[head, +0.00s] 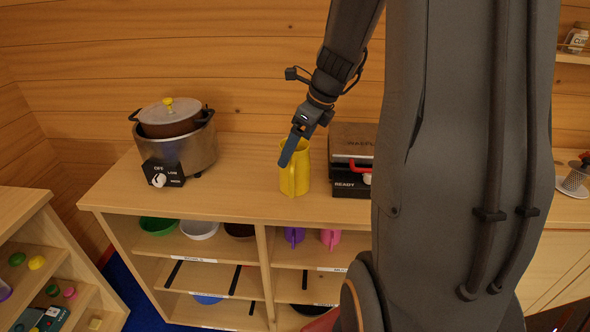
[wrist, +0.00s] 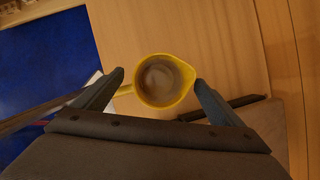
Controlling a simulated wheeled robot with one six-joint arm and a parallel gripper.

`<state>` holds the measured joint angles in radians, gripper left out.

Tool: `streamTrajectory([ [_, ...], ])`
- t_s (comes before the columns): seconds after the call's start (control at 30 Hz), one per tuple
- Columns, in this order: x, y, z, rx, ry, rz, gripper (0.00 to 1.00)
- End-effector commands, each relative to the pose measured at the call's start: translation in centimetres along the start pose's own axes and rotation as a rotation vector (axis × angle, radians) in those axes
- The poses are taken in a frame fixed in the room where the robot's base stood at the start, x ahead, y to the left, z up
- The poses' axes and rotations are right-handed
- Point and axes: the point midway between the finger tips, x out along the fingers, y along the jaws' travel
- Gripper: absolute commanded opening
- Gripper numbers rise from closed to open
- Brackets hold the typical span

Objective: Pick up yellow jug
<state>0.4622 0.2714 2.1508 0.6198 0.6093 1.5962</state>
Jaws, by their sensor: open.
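The yellow jug (head: 295,176) stands upright on the wooden counter (head: 236,190), between a slow cooker and a waffle maker. My gripper (head: 289,152) is over the jug in the head view and hides part of its rim. In the wrist view the jug (wrist: 163,80) is seen from above, empty inside, with its handle toward the left and its spout toward the right. The two fingers of my gripper (wrist: 158,78) are spread, one near the handle and one near the spout. I cannot tell whether either finger touches the jug.
The waffle maker (head: 352,155) stands close on the jug's right. The log wall (head: 230,60) is behind. Shelves below hold bowls and a purple cup (head: 294,236). Bare counter lies between cooker and jug.

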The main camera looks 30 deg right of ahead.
Motion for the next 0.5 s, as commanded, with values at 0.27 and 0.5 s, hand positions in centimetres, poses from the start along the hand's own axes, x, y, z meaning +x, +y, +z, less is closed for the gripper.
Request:
streamTrajectory([
  [0.27,3.2,0.0,0.1,0.002,0.002,0.002,0.91],
  [0.5,4.9,-0.2,0.1,0.003,0.0,-0.002,0.91],
])
